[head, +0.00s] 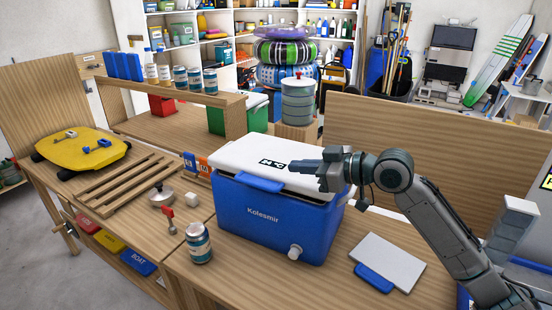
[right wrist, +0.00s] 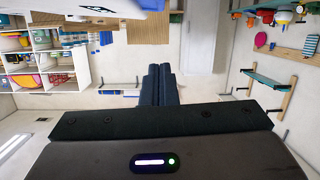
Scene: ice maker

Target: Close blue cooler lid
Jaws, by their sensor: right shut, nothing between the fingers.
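The blue cooler (head: 270,218) stands on the wooden bench in the middle of the head view, with a spigot low on its front. Its white lid (head: 262,158) lies down over the top, with a blue latch (head: 258,183) at the front edge. I see no clear gap along the front, but the rear right part is hidden by my arm. My right gripper (head: 299,167) points left, just above the lid's right half. Whether it touches the lid I cannot tell. Its fingers are together and empty in the right wrist view (right wrist: 160,82). My left gripper is out of view.
A can (head: 199,243) stands left of the cooler, near the bench's front edge.

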